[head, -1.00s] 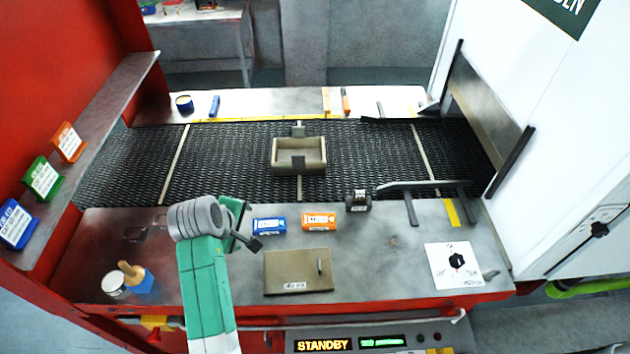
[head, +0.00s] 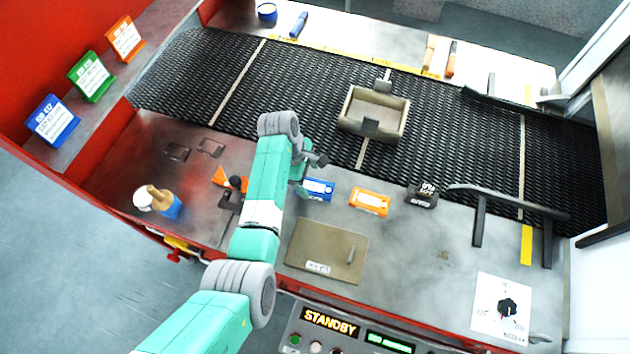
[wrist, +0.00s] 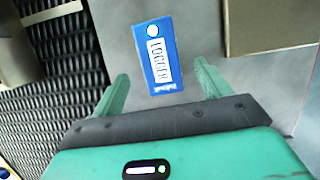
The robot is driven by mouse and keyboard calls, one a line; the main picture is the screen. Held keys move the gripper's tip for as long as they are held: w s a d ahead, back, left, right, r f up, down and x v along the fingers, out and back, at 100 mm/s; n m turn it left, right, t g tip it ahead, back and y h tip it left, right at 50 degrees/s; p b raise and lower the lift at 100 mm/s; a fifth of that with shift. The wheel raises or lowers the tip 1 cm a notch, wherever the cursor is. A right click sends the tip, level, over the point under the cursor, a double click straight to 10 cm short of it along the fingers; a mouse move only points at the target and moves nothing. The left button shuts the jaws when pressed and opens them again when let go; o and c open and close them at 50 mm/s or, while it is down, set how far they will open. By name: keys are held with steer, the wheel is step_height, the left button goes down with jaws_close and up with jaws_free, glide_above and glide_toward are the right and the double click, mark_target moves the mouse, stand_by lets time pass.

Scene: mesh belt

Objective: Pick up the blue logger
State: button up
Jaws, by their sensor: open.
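The blue logger (head: 318,190) lies on the steel bench top in front of the mesh belt, partly hidden by my arm in the head view. In the wrist view the blue logger (wrist: 157,78) shows its white LOGGER label and a round white spot. My gripper (wrist: 161,72) is open and empty, with one green finger on each side of the logger in the picture. The fingers look apart from it; the height gap is hard to judge. In the head view my gripper (head: 303,180) is at the logger's left end.
An orange logger (head: 370,200) and a black device (head: 422,195) lie to the right. A brown plate (head: 327,250) lies in front. A tan tray (head: 373,112) sits on the mesh belt (head: 310,90) behind. A metal guide rail (head: 508,200) stands farther right.

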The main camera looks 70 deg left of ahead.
mark_target(316, 187)
steer(key=x, duration=0.4)
steer(key=shift+d+f, duration=0.1)
steer(key=shift+f, duration=0.05)
steer(key=shift+c, duration=0.5)
steer(key=c, duration=1.1)
steer(key=shift+r, duration=0.7)
step_height(316, 187, up, 3)
steer(key=shift+f, duration=0.25)
steer(key=s+d, duration=0.3)
steer(key=d, duration=0.1)
steer(key=s+d+p, duration=0.1)
steer(key=s+d, duration=0.3)
steer(key=s+d+r, duration=0.1)
steer(key=s+d, duration=0.2)
steer(key=d, duration=0.1)
steer(key=shift+s+r+p, duration=0.1)
steer(key=shift+s+p, duration=0.15)
steer(key=shift+p, duration=0.1)
